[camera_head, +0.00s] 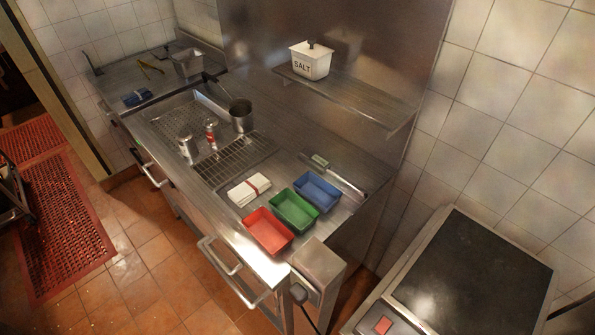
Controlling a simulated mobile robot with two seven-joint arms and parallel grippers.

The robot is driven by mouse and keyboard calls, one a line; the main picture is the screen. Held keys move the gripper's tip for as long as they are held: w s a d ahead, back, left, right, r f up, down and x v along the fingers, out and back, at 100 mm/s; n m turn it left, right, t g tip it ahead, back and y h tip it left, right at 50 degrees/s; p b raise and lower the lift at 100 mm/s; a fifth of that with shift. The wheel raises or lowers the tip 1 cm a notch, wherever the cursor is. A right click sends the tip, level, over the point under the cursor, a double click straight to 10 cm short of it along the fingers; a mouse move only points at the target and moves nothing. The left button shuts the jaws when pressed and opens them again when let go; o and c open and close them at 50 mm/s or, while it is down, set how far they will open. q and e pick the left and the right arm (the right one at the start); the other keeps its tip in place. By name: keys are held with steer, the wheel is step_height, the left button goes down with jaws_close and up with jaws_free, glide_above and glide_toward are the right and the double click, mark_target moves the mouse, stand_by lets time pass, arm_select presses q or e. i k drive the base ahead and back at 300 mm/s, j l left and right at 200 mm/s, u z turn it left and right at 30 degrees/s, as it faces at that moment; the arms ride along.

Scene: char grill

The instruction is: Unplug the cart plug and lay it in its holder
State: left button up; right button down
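A black plug (298,293) shows at the lower front of a steel box (318,268) on the near right corner of the steel counter. It appears to sit against the box's face, and a dark cable (313,325) hangs down from it. I cannot tell how far in it sits. I cannot pick out its holder for certain. Neither of my grippers shows in this view.
Red (268,231), green (294,208) and blue (317,191) trays stand on the counter (225,220) near the box. Front handles (222,255) jut out. A dark-topped appliance (475,275) stands at right. The tiled floor (150,270) at front left is clear.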

mark_target(299, 295)
steer(key=i+j+z, duration=0.15)
steer(key=j+z, duration=0.25)
steer(key=j, duration=0.35)
steer(key=i+j+z, duration=0.1)
steer(key=j+z, duration=0.3)
steer(key=j, duration=0.35)
steer(key=j+z, duration=0.45)
steer(key=j, duration=0.3)
steer(key=k+j+z, duration=0.25)
steer(key=j+z, duration=0.15)
steer(key=j, duration=0.35)
